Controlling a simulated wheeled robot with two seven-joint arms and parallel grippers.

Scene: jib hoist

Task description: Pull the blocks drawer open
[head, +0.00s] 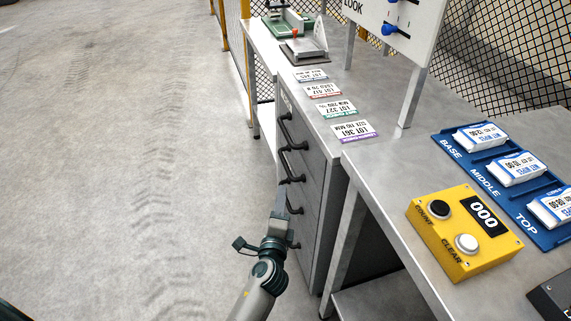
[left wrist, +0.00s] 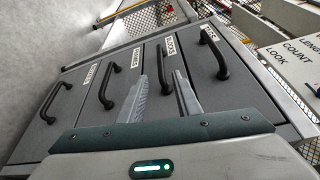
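The grey drawer cabinet (head: 318,190) stands under the worktop, its drawers stacked and apparently shut. In the left wrist view its front (left wrist: 222,95) shows dark bar handles. The label beside the second handle from the right seems to read BLOCKS (left wrist: 171,46), though the print is small. My left gripper (head: 283,198) is in front of the cabinet. In the left wrist view its two fingers (left wrist: 162,84) are apart, and the blocks drawer handle (left wrist: 167,68) appears between them. I cannot tell whether they touch it. My right gripper is not in view.
On the worktop are several lot cards (head: 336,109), a yellow counter box (head: 462,232) and a blue tray (head: 487,174) with white packets. A table leg (head: 345,240) stands right of the cabinet. The floor (head: 110,170) to the left is clear.

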